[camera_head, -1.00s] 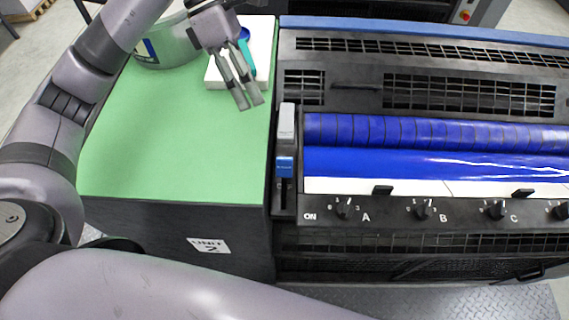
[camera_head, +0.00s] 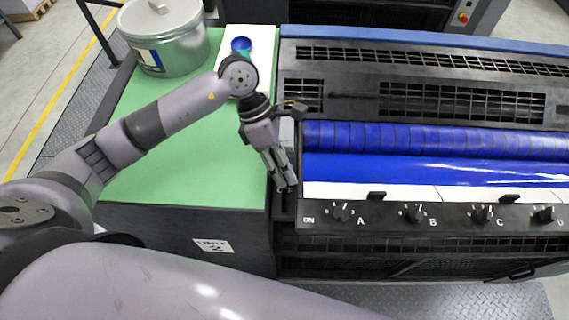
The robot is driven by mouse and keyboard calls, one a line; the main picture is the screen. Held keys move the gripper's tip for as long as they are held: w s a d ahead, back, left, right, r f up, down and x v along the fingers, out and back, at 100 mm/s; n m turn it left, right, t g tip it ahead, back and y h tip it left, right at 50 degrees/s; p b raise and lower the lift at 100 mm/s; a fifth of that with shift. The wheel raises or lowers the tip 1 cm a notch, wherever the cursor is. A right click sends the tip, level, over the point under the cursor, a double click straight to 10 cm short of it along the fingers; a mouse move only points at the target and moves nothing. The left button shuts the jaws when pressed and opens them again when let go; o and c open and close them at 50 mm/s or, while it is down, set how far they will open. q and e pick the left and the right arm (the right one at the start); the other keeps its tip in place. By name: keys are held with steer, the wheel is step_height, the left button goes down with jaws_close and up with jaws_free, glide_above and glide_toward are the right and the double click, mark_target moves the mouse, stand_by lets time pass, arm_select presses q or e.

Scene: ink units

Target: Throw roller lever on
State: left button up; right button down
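The roller lever sits in the narrow dark lever panel (camera_head: 284,210) at the left end of the blue rollers (camera_head: 420,165). The "ON" label (camera_head: 308,219) is beside the panel's lower end. My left gripper (camera_head: 286,187) points down over this panel and hides the lever and its blue handle. Whether the fingers touch the lever, and whether they are open or shut, I cannot tell. My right gripper is not in view.
A green-topped cabinet (camera_head: 150,175) marked "UNIT 2" stands left of the press. A metal ink can (camera_head: 165,40) and a blue cup (camera_head: 241,46) on a white sheet (camera_head: 262,38) are at its back. Knobs A to D line the press front.

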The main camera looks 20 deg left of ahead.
arm_select(q)
steer(key=shift+d+f, duration=0.1)
steer(key=shift+f, duration=0.05)
steer(key=shift+c, duration=0.2)
jaws_close()
stand_by(0.7)
